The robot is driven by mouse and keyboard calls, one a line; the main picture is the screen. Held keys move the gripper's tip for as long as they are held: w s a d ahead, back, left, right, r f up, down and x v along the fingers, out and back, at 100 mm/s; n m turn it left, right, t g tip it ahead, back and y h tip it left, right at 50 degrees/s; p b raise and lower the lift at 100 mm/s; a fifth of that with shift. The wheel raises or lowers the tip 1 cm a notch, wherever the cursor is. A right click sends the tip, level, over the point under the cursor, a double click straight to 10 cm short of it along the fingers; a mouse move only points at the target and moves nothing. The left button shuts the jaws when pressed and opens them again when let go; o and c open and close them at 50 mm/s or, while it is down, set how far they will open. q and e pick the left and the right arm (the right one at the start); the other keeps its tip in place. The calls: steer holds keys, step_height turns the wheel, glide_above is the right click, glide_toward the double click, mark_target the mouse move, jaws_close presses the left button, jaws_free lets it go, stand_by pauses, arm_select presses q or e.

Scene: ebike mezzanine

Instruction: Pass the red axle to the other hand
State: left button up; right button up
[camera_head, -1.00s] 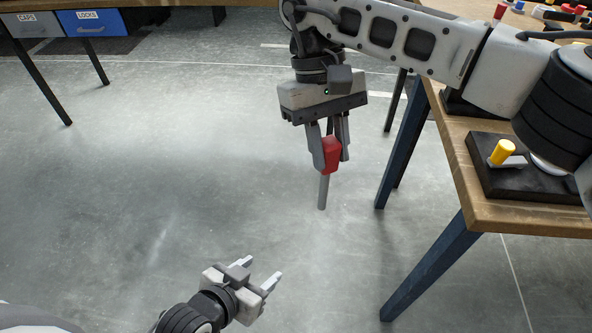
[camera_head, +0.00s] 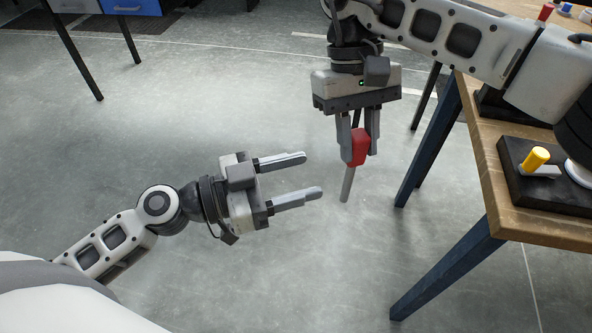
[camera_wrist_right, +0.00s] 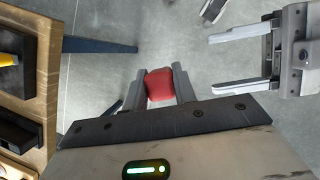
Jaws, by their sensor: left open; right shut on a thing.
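The red axle (camera_head: 358,148) has a red head and a thin grey shaft that hangs down below it. My right gripper (camera_head: 358,143) points downward and is shut on the red head, holding the axle upright in the air. In the right wrist view the red head (camera_wrist_right: 159,85) sits between the two fingers. My left gripper (camera_head: 305,175) is open and empty, with its fingers pointing right toward the axle. Its fingertips are a short gap to the left of the shaft. The left gripper's open fingers also show in the right wrist view (camera_wrist_right: 228,64).
A wooden table (camera_head: 485,165) stands at the right, with a black fixture (camera_head: 515,165) holding a yellow-handled part (camera_head: 536,158). A blue bin (camera_head: 137,6) hangs under a bench at the back left. The floor between is clear.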

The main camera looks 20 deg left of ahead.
mark_target(364, 159)
arm_select(q)
steer(key=x, duration=1.2)
steer(key=shift+r, duration=0.45)
steer(key=shift+s+d, duration=0.1)
steer(key=c, duration=1.1)
arm_select(e)
steer(key=o, duration=1.1)
arm_select(q)
steer(key=shift+c, duration=0.2)
arm_select(e)
steer(key=shift+a, duration=0.1)
steer(key=shift+s, duration=0.15)
